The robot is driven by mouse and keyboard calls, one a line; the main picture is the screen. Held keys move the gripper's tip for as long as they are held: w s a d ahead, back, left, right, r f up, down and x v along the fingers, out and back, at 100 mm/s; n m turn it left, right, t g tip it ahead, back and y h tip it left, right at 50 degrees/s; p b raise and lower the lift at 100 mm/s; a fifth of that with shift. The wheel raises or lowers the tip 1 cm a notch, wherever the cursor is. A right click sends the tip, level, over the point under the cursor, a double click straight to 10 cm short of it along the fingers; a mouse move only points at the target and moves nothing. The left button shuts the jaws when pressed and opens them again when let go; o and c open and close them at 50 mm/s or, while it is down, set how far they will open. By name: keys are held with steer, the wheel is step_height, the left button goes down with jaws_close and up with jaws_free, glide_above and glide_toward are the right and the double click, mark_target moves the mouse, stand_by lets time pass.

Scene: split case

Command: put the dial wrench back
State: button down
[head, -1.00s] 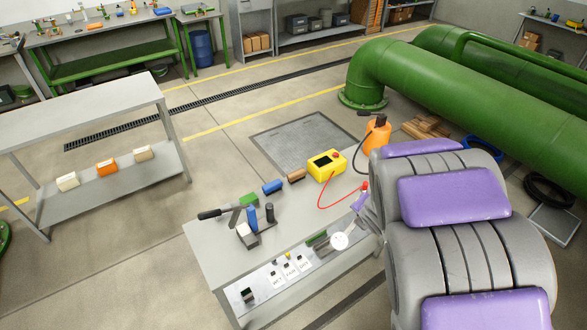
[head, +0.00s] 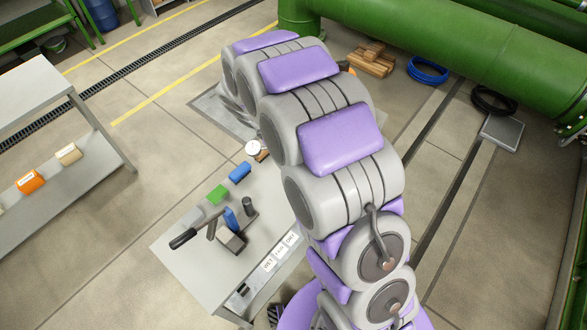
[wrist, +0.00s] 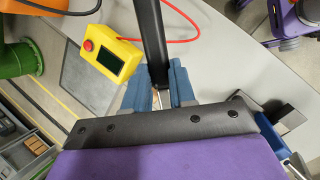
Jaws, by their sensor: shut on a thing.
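The bar runs up out of the picture, and the dial is not in the wrist view.
A yellow box (wrist: 112,60) with a red button and red cable is close beside the bar. White labels (head: 270,263) line the bench front.

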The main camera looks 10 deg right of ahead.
steer(key=shift+w+a+f+m+g, duration=0.15)
steer(key=shift+f+m+g, duration=0.15)
steer(key=shift+m, duration=0.3)
steer(key=shift+w+a+f+m+g, duration=0.1)
steer(key=shift+a+f+m+g, duration=0.15)
steer(key=shift+m, duration=0.35)
steer(key=s+f+m+y+b, duration=0.1)
steer(key=f+m, duration=0.3)
steer(key=m, duration=0.4)
steer(key=s+d+f+m+g+y+b, duration=0.1)
steer(key=f+m+y+b, duration=0.1)
steer(key=f+m, duration=0.3)
steer(key=s+f+m+y+b, duration=0.1)
steer(key=f+m, duration=0.4)
steer(key=m, duration=0.6)
steer(key=shift+s+d+m+y, duration=0.3)
steer(key=shift+s+m+y, duration=0.1)
steer(key=shift+s+y, duration=0.15)
steer(key=shift+w+a+f+b, duration=0.1)
steer(key=shift+a+f+b, duration=0.1)
steer(key=shift+f+b, duration=0.4)
steer(key=shift+d+f, duration=0.2)
steer(key=shift+f, duration=0.2)
steer(key=shift+d, duration=0.3)
steer(key=shift+a+f, duration=0.2)
steer(key=shift+a, duration=0.15)
